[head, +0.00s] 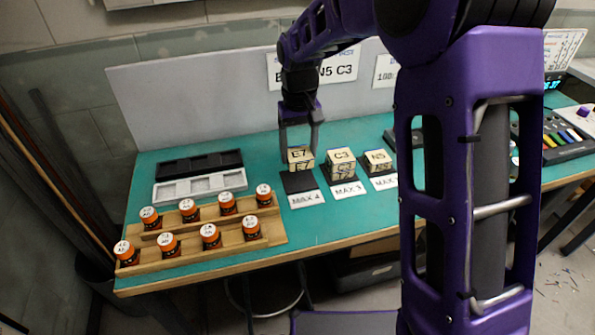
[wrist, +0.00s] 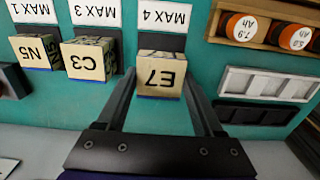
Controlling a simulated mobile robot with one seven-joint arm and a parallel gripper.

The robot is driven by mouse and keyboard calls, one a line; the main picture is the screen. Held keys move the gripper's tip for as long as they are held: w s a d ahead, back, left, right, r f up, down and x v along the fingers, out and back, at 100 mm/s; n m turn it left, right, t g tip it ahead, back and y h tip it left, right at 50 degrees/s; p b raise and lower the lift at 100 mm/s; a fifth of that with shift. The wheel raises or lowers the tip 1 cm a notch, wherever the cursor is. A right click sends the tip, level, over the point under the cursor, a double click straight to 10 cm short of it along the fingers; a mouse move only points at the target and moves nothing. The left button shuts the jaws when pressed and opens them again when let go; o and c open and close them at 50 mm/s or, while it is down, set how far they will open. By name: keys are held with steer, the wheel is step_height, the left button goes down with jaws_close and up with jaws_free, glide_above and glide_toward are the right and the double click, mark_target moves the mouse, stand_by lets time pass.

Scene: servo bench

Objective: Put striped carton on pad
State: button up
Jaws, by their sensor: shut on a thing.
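I see no carton that is plainly striped; the boxes in view are cream cubes with printed codes. The C3 cube (head: 342,157) is at the MAX 3 pad (head: 345,181). The N5 cube (head: 377,157) is at the pad further right, labelled MAX 1 in the wrist view.
Orange-and-black jars (head: 188,209) stand on a stepped wooden rack (head: 200,245) at the front left. A white tray (head: 200,188) and a black tray (head: 198,164) lie behind it. A grey panel (head: 190,95) closes the back. My arm covers the bench's right part.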

mark_target(299, 179)
steer(key=shift+f+b, duration=0.4)
steer(key=shift+f, duration=2.3)
steer(key=shift+f, duration=0.1)
steer(key=o, duration=1.5)
step_height(299, 179, up, 12)
steer(key=shift+r+p, duration=0.15)
steer(key=shift+p, duration=0.85)
